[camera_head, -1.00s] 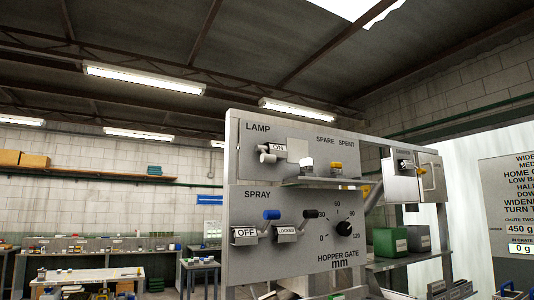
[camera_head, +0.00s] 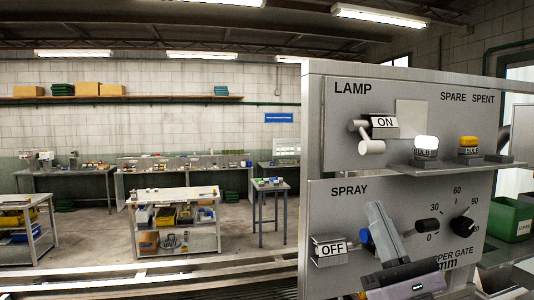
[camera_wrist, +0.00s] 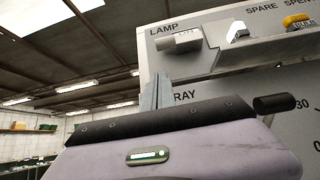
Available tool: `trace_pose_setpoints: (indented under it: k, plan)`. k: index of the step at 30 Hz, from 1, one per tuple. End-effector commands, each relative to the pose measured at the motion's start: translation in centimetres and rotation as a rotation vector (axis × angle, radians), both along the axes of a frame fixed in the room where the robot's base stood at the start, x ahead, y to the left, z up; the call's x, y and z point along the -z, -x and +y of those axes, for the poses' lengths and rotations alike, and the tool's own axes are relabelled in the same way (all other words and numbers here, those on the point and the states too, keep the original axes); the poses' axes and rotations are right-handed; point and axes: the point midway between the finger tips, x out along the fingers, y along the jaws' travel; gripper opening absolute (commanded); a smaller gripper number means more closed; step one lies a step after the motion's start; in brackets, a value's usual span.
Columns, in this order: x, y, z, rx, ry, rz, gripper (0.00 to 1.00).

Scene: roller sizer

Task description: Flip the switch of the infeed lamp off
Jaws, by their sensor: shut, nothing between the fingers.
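The lamp switch (camera_head: 366,132) is on the upper left of the grey panel (camera_head: 410,93), under the word LAMP. Its pale lever points toward the lower left, and its label reads ON. In the wrist view the lamp switch (camera_wrist: 178,41) shows near the top middle. My gripper (camera_head: 377,206) is in front of the SPRAY part of the panel, below the lamp switch and apart from it. Its fingers point up, shut and empty. In the wrist view the fingers of my gripper (camera_wrist: 161,78) stand below the lamp switch. They hide part of the spray controls.
A spray switch labelled OFF (camera_head: 330,250) is left of my gripper. A small shelf (camera_head: 455,168) with a white bulb (camera_head: 426,146) and a yellow bulb (camera_head: 468,147) juts out right of the lamp switch. A black hopper knob (camera_head: 462,227) is at the lower right.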

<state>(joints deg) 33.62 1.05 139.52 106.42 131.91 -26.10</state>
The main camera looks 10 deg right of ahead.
Motion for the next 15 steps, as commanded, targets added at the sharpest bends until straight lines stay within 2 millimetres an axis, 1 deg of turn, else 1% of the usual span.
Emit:
trace_pose_setpoints:
  k: [1,3,11,14,15]
  plan:
    - [-0.3,0.1,-0.7,0.017,-0.016,-0.008,0.00]
    - [-0.3,0.2,-1.2,0.030,-0.026,-0.014,0.00]
    - [-0.3,0.2,-1.2,0.030,-0.026,-0.015,0.00]
    - [-0.9,-0.2,-1.2,0.029,-0.025,-0.016,0.00]
    - [-1.4,-0.5,-1.1,0.028,-0.025,-0.016,0.00]
